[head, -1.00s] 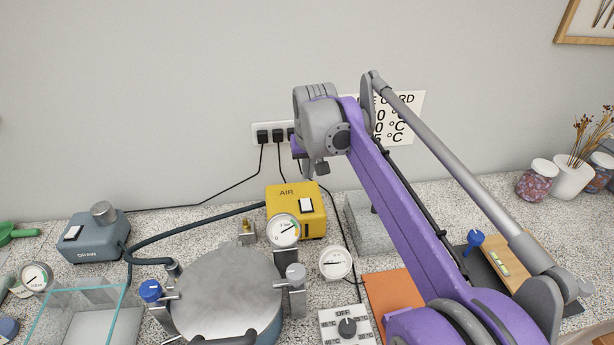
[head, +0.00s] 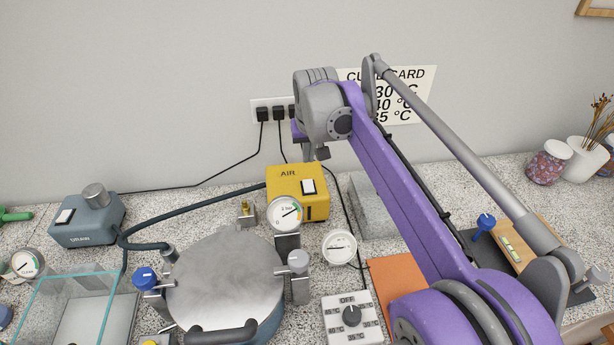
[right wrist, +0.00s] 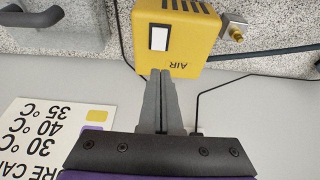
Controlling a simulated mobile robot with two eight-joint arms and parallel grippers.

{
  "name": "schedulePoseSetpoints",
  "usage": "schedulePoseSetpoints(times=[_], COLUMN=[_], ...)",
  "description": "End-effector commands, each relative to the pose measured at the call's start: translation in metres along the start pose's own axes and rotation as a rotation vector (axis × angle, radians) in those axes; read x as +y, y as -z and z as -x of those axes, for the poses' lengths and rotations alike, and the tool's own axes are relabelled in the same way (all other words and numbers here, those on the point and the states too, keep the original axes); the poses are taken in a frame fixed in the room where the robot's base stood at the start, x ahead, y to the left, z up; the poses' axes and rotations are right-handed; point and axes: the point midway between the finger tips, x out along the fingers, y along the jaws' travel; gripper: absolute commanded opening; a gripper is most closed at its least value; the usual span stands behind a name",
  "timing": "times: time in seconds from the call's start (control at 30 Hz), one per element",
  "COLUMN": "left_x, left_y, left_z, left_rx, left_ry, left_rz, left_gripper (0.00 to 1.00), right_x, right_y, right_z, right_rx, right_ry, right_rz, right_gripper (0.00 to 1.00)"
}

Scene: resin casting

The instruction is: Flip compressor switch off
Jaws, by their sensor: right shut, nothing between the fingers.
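The compressor is a yellow box marked AIR (head: 283,180) on the speckled counter near the wall. Its white rocker switch (head: 308,187) faces up. The right wrist view shows the yellow box (right wrist: 192,57) and switch (right wrist: 159,38) upside down. I cannot tell which way the rocker is tipped. My right gripper (right wrist: 163,73) is shut and empty, its fingertips close to the box on the AIR label side and short of the switch. In the head view the gripper (head: 307,157) is partly hidden behind my wrist, above the back of the box. My left gripper is not in view.
A round metal pressure pot (head: 224,278) with a gauge (head: 285,213) stands in front of the compressor. A blue-grey pump (head: 88,218) sits at left, with a dark hose running right. A grey block (head: 372,210) stands right of the compressor. Cords reach the wall socket.

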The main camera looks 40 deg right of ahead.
Motion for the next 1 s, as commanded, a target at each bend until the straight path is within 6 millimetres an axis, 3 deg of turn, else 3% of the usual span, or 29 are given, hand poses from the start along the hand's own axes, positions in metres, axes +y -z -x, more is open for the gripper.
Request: schedulePoseSetpoints(times=[0.2,0.43,0.6,1.0], left_x=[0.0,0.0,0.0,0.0], left_y=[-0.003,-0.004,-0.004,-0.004], left_z=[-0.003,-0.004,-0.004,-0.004], left_rx=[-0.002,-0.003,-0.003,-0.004], left_ry=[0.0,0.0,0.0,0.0], left_rz=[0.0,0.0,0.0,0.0], left_gripper=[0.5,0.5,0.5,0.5], right_x=[0.0,0.0,0.0,0.0], right_y=[0.0,-0.006,-0.009,-0.009], right_z=[-0.05,-0.085,-0.096,-0.099], right_rx=[0.0,0.0,0.0,0.0], right_ry=[0.0,0.0,0.0,0.0], right_rz=[0.0,0.001,0.001,0.0], right_gripper=[0.0,0.0,0.0,0.0])
